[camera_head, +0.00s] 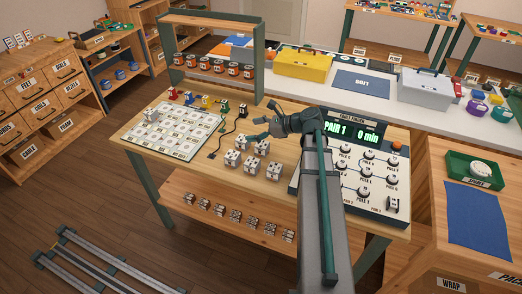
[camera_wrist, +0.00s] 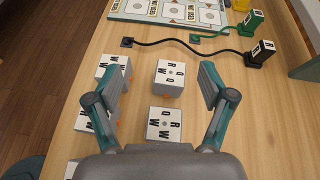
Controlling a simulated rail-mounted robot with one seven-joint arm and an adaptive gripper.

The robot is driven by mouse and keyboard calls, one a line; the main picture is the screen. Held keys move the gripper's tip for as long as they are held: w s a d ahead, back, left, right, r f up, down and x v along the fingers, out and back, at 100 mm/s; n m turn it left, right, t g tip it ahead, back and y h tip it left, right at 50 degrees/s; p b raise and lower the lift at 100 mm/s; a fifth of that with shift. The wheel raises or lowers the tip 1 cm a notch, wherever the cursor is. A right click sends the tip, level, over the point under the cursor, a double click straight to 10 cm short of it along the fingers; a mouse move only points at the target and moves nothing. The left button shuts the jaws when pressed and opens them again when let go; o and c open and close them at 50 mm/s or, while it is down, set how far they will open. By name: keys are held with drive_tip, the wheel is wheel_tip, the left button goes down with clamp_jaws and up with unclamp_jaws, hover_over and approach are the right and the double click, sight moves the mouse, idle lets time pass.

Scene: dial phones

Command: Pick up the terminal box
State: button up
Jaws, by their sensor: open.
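Several white terminal boxes with black letters stand loosely grouped on the wooden bench (camera_head: 205,172). In the wrist view, one box (camera_wrist: 170,75) lies ahead between my open fingers, and another box (camera_wrist: 163,124) is nearer the palm. A third box (camera_wrist: 116,70) is at the left, and one more (camera_wrist: 98,122) is partly hidden by my left finger. The head view also shows the group, including one box (camera_head: 232,159) at its left. My gripper (camera_head: 254,128) is open and empty above the bench, beside the group. I cannot tell which box the task means.
A lettered board (camera_head: 173,130) lies at the left of the bench. Black and green leads with plugs (camera_wrist: 262,52) lie behind the boxes. The fault finder panel (camera_head: 365,165) stands at the right. More small boxes (camera_head: 236,216) line the lower shelf.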

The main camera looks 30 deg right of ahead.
wheel_tip(320, 180, up, 2)
drive_tip(key=m+t, duration=0.1)
drive_tip(key=m, duration=0.1)
hover_over(268, 146)
drive_tip(key=s+d, duration=0.3)
wheel_tip(268, 146, down, 8)
drive_tip(key=shift+d+r, duration=0.1)
drive_tip(key=shift+r, duration=0.05)
drive_tip(key=shift+p+x, duration=0.8)
drive_tip(key=shift+x, duration=2.95)
drive_tip(key=shift+s, duration=0.1)
drive_tip(key=c, duration=1.3)
